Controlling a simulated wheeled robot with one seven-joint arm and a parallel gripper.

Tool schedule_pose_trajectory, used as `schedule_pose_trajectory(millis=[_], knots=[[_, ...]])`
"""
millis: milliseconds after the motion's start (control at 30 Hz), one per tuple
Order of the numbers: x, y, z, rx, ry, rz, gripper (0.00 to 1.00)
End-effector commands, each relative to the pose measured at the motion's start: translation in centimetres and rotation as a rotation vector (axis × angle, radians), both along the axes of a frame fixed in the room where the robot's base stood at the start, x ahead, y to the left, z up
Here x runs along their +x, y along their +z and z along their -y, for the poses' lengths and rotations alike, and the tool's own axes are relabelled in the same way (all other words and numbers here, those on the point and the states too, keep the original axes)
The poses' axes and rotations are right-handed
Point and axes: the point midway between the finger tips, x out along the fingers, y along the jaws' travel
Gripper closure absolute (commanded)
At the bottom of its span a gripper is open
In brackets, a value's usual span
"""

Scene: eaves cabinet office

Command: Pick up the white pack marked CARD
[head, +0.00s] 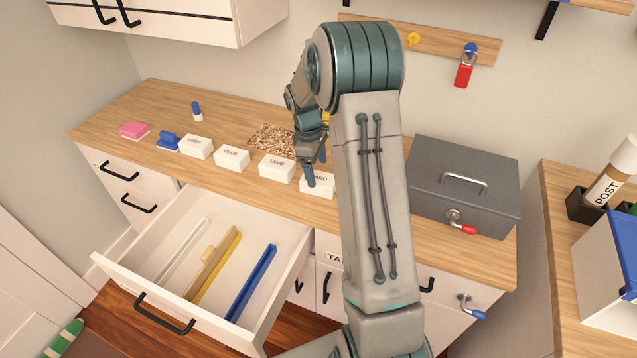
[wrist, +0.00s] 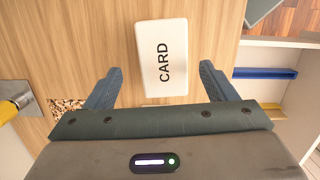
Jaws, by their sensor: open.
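The white pack marked CARD (wrist: 163,57) lies flat on the wooden counter, between and just ahead of my open fingers in the wrist view. In the head view the CARD pack (head: 318,185) is at the right end of a row of white packs, partly hidden by my arm and a finger. My gripper (wrist: 155,88) is open and empty, with one blue finger on each side of the pack's near end. In the head view my gripper (head: 312,170) is over the pack; whether a finger touches it cannot be told.
White packs TAPE (head: 277,168), GLUE (head: 231,158) and another (head: 196,146) stand to the left. A grey metal box (head: 463,187) is at the right. An open drawer (head: 268,328) holding long items juts out below the counter. A speckled mat (head: 270,139) lies behind.

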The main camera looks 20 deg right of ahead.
Motion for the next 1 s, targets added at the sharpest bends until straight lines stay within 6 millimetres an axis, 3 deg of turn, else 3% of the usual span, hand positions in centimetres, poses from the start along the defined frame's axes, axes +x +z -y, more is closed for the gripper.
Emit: schedule_pose_trajectory(millis=[300,567,767,1000], knots=[[-0.9,-4.1,0.2,0.0,0.002,-0.003,0.22],[-0.9,-4.4,0.3,0.0,0.001,-0.002,0.22],[-0.8,-4.4,0.3,0.0,0.001,-0.002,0.73],[-0.8,-4.3,0.3,0.0,0.001,0.0,0.73]])
